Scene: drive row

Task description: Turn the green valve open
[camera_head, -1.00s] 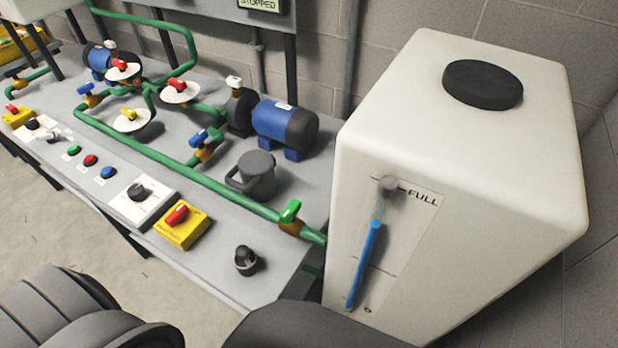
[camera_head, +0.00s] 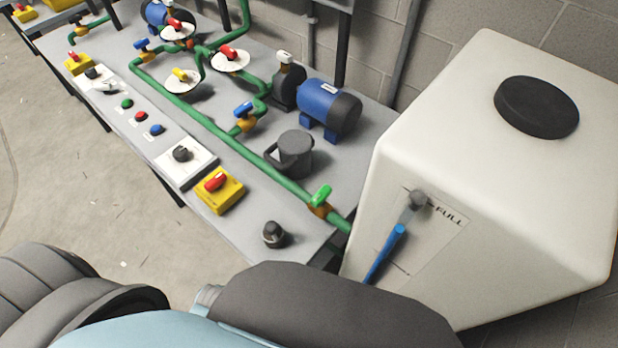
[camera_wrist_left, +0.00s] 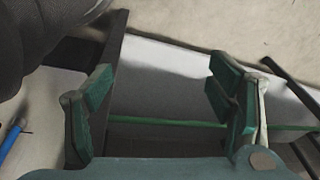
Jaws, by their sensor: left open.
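The green valve handle (camera_head: 320,196) sits on an orange-brown valve body on the green pipe (camera_head: 270,160), at the bench's right end just left of the white tank. In the left wrist view my left gripper (camera_wrist_left: 163,103) is open, its green-padded fingers wide apart with nothing between them. A thin green line, likely a pipe, runs beyond the fingers in that view. The green handle cannot be made out there, so I cannot tell how far the gripper is from it. My left gripper's fingers do not show in the head view. My right gripper is not in view.
The white tank (camera_head: 500,170) with a blue level gauge (camera_head: 385,252) stands close right of the valve. A black knob (camera_head: 274,234), a grey can (camera_head: 290,152), a red switch on a yellow box (camera_head: 218,190) and a blue motor (camera_head: 328,106) are nearby. Open floor lies left.

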